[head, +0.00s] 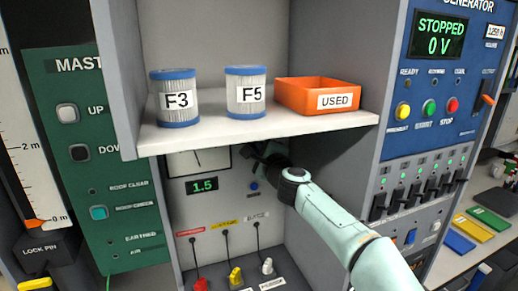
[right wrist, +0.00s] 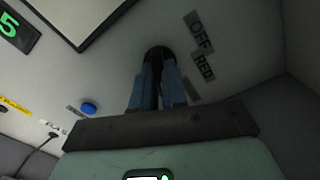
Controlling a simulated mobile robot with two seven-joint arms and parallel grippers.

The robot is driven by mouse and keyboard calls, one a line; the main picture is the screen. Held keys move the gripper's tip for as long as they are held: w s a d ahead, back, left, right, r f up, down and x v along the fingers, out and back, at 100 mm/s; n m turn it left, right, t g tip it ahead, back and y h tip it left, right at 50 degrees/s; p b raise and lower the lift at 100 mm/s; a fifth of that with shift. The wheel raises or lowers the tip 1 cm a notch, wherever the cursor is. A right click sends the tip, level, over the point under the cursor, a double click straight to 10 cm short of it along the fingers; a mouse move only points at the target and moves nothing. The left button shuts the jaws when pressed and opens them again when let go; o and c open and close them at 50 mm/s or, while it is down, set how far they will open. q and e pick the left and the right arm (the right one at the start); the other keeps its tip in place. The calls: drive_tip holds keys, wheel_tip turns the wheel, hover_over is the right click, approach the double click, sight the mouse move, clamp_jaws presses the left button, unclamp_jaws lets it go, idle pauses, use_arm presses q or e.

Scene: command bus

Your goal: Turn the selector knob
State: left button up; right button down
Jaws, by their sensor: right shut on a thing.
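The selector knob (right wrist: 157,51) is a dark round knob on the pale panel, seen in the right wrist view between my fingertips. Labels "OFF" (right wrist: 199,30) and "RED" (right wrist: 204,67) are beside it, to its right in that view. My right gripper (right wrist: 158,75) is shut on the knob, and the fingers hide most of it, so its pointer direction cannot be told. In the head view my right gripper (head: 262,154) reaches to the panel under the shelf and covers the knob. My left gripper is not in view.
A shelf (head: 215,137) with canisters F3 (head: 178,115) and F5 (head: 246,104) and an orange tray (head: 308,106) overhangs my right arm. A meter (head: 190,160), a 1.5 display (head: 202,186) and a blue button (right wrist: 89,107) are nearby. Coloured plugs (head: 235,277) stand below.

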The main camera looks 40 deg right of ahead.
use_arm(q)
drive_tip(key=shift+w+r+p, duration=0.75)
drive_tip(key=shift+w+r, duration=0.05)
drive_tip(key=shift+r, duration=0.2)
use_arm(e)
drive_tip(key=n, duration=1.4)
drive_tip(key=shift+n, duration=0.3)
drive_tip(key=c, duration=1.2)
unclamp_jaws()
drive_tip(key=shift+o, duration=0.2)
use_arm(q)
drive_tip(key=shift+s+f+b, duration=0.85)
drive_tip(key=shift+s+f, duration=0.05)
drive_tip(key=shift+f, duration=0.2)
use_arm(e)
drive_tip(key=v, duration=1.3)
drive_tip(key=shift+s, duration=0.15)
